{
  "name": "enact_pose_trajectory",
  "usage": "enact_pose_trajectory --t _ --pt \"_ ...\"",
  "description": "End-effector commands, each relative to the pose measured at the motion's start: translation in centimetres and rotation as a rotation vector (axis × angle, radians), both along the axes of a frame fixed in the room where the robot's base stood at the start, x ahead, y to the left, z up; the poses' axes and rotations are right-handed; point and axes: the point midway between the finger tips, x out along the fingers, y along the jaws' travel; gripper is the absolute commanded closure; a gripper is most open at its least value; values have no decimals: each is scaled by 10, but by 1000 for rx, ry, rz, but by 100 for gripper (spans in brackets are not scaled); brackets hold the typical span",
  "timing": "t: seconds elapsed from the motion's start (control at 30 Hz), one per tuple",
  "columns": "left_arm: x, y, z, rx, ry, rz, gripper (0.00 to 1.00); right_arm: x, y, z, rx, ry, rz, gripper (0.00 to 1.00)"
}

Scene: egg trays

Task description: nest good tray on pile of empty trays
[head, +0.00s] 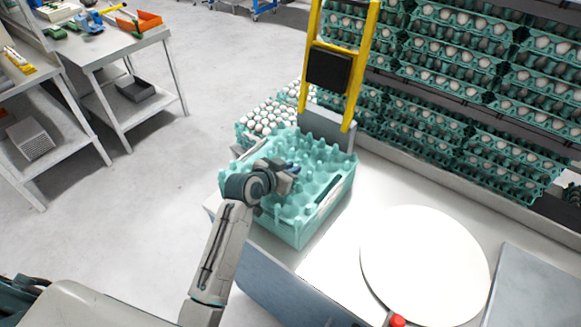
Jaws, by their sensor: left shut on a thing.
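A teal empty egg tray (315,160) with pointed ridges lies at the left end of the white work surface, on or just above a pile of empty trays (303,234). The edges run together, so I cannot tell whether the top tray is fully nested. My left gripper (290,171) is over the left part of the tray and shut on it. The fingertips are partly hidden among the ridges. My right gripper is not in view.
A yellow frame with a black panel (329,70) stands just behind the pile. White eggs in trays (270,118) are behind it, and stacked full egg trays (450,90) fill the back right. A round white plate (425,258) and a red button (397,320) are at right.

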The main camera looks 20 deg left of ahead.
Motion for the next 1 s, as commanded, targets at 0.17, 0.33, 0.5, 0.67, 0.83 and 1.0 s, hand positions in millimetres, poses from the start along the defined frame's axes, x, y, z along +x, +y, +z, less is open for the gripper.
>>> enact_pose_trajectory --t 0.17,0.33,0.5,0.67,0.83,1.0 --pt "0 0 -1 0 0 0 100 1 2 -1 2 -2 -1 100" --pt "0 0 -1 0 0 0 82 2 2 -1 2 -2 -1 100" --pt "0 0 -1 0 0 0 61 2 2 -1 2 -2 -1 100" --pt "0 0 -2 -1 1 0 61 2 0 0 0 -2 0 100" --pt "-5 2 0 0 1 0 61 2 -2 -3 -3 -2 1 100" --pt "-25 9 8 2 -1 0 61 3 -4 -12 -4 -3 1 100"
